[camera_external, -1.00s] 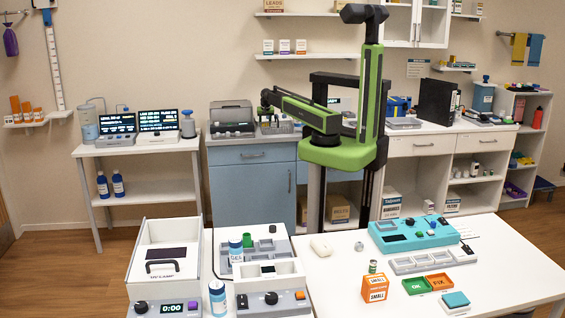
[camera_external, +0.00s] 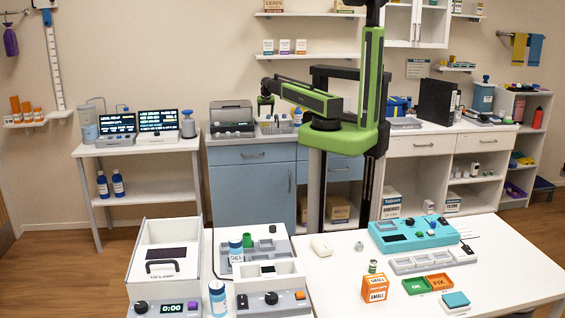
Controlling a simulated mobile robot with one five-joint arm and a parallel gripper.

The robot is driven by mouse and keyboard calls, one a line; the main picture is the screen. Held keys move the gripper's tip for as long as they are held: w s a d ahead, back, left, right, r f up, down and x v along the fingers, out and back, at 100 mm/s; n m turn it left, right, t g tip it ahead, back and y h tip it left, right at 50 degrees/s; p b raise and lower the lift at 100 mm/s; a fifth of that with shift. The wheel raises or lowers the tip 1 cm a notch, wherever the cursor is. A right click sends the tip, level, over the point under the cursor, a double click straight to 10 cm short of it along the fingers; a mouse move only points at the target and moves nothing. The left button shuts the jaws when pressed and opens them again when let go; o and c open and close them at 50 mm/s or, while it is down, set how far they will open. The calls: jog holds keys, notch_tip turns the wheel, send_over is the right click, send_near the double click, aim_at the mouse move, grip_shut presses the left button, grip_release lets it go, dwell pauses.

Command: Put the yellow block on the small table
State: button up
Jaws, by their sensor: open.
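My gripper (camera_external: 265,104) is small in view at the end of my green arm. It hangs open over the back counter, just left of a wire rack (camera_external: 277,126), with nothing visible between its fingers. I cannot make out a yellow block for certain; it may be hidden or too small to tell. A small white table (camera_external: 150,189) with a lower shelf stands at the left against the wall. Its top holds two screens and lab vessels.
A grey device (camera_external: 232,118) stands on the counter (camera_external: 214,141) left of my gripper. The front white table (camera_external: 335,285) holds a teal device (camera_external: 414,234), an orange box (camera_external: 375,288) and trays. A white UV box (camera_external: 163,250) stands at front left. Open floor lies between.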

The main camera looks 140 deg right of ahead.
jog(key=p+v, duration=0.2)
jog(key=v, duration=0.2)
jog(key=shift+f, duration=0.15)
